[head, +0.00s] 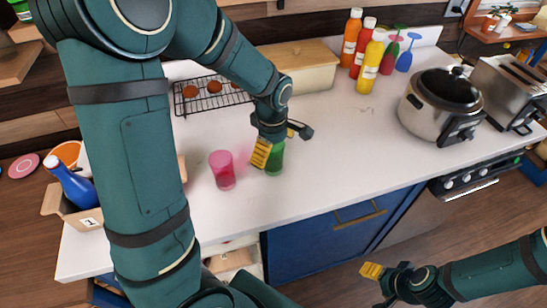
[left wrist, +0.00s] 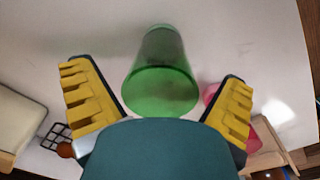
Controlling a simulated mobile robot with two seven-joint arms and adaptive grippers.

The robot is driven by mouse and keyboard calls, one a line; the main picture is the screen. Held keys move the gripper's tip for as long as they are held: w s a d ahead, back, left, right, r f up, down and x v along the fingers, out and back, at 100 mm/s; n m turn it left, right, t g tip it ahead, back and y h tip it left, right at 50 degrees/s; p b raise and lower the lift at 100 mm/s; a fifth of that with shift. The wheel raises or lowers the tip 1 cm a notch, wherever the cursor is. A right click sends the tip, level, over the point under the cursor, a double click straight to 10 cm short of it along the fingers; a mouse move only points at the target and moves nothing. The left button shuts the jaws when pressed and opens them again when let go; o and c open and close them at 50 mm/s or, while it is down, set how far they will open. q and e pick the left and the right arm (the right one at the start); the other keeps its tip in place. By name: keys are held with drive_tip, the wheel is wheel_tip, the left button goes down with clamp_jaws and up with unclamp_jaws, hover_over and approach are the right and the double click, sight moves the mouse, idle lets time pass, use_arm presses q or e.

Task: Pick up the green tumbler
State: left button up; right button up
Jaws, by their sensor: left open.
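The green tumbler (head: 275,160) stands on the white counter, partly hidden behind my left gripper (head: 279,144). In the left wrist view the see-through green tumbler (left wrist: 162,80) lies between the two yellow-padded fingers of the left gripper (left wrist: 160,95). The fingers are spread wide, with a visible gap on each side of the tumbler. My right gripper (head: 377,284) is low at the right, in front of the counter and away from the tumbler. Only one yellow pad of it shows clearly.
A pink tumbler (head: 222,170) stands just left of the green one. A cooling rack (head: 228,98) and a cream bread box (head: 305,77) are behind. Bottles (head: 370,66) and a rice cooker (head: 424,118) stand farther right. The counter front right of the tumbler is clear.

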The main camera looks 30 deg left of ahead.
use_arm(q)
drive_tip(key=shift+f, duration=0.4)
drive_tip(key=c, duration=1.4)
